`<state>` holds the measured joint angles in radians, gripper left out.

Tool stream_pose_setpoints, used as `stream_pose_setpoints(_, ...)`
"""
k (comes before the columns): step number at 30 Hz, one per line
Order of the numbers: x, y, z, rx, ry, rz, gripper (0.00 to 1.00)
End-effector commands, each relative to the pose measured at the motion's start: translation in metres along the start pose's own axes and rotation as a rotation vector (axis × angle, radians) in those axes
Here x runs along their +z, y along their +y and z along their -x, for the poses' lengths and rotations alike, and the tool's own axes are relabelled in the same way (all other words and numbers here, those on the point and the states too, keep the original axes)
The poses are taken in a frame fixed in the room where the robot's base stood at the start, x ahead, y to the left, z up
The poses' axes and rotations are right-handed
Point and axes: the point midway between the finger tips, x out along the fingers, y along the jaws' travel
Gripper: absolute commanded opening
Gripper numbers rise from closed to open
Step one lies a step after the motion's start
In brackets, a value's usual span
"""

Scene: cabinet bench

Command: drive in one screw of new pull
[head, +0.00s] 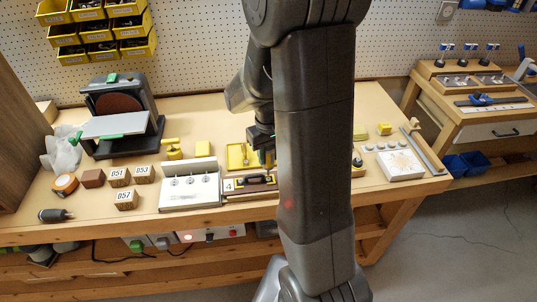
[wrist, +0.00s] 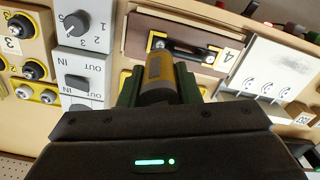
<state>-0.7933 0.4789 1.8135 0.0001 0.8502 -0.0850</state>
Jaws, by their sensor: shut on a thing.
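My gripper (wrist: 158,88) is shut on a yellow and grey cylindrical driver (wrist: 159,68), which stands between its dark green fingers in the wrist view. The driver's far end is close to the left end of a dark pull (wrist: 190,47). I cannot tell whether it touches a screw. The pull lies on a brown panel (wrist: 215,35) in a pale holder marked 4. In the head view the panel (head: 250,180) lies on the bench, and my arm hides its right part. My gripper (head: 262,148) is above and behind it there, partly hidden.
A white board with hooks (head: 190,193) stands left of the panel. A yellow tray (head: 236,148) is behind it. Numbered blocks (head: 125,200) and a sander (head: 120,115) are farther left. A grey switch panel (wrist: 82,65) is close to the driver in the wrist view.

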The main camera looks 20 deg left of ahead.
Motion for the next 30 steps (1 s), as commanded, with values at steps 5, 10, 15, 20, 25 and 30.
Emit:
stream_pose_setpoints(5,0.000,0.000,0.016,0.000,0.001,0.000,0.10)
stream_pose_setpoints(10,-0.001,0.000,0.028,0.000,0.002,0.000,0.10)
stream_pose_setpoints(15,-0.001,0.000,0.040,0.000,0.003,0.000,0.10)
stream_pose_setpoints(20,-0.001,0.000,0.042,0.000,0.002,0.000,0.10)
stream_pose_setpoints(25,0.000,0.000,0.041,0.000,0.002,0.000,0.10)
stream_pose_setpoints(30,0.000,0.000,0.041,0.000,0.001,0.000,0.10)
